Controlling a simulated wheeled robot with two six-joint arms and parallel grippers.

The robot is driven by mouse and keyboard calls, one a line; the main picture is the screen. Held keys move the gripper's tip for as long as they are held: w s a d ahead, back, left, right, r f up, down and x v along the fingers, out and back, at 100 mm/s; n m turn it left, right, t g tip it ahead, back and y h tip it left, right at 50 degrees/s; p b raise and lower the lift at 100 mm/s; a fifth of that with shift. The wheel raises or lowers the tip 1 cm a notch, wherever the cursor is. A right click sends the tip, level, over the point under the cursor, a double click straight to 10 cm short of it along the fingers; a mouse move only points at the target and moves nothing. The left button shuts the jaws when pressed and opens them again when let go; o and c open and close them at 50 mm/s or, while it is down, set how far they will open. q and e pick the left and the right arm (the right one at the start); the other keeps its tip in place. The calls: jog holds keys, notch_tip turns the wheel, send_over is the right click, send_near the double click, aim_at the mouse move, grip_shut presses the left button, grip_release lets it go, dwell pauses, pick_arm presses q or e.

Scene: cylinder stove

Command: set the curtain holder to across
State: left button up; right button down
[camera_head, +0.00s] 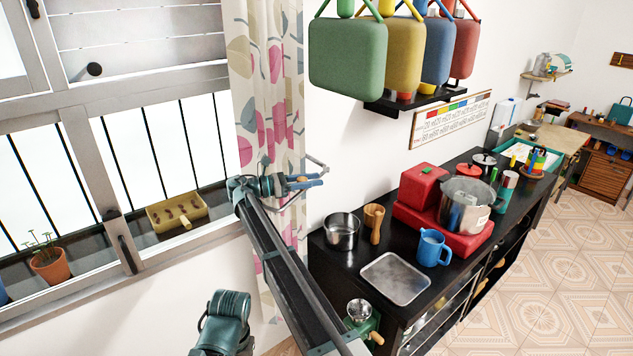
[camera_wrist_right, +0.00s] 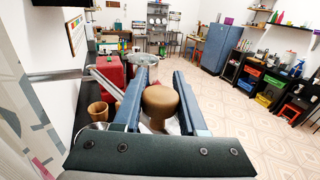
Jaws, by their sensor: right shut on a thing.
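The curtain holder (camera_head: 317,161) is a thin grey metal bar with a bend, beside the patterned curtain (camera_head: 266,75) at its right edge. In the right wrist view the holder's metal bar (camera_wrist_right: 58,76) comes in from the left, and a bent piece runs down to my gripper. My right gripper (camera_head: 306,183) is at the holder, in front of the curtain. Its blue fingers (camera_wrist_right: 160,100) are shut on the holder's round brown wooden knob (camera_wrist_right: 160,99). The holder's far mounting is partly hidden by the curtain. My left gripper is not in view.
A barred window (camera_head: 160,140) with a yellow planter (camera_head: 177,212) is left of the curtain. A black counter (camera_head: 335,262) holds a pot (camera_head: 341,232), a wooden cup (camera_head: 374,222) and a blue mug (camera_head: 432,248). Coloured canisters (camera_head: 347,55) hang above. Tiled floor at right is clear.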

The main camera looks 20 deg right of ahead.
dwell(0.3)
jog(key=shift+c, duration=2.4)
grip_release()
jog(key=shift+a, duration=0.1)
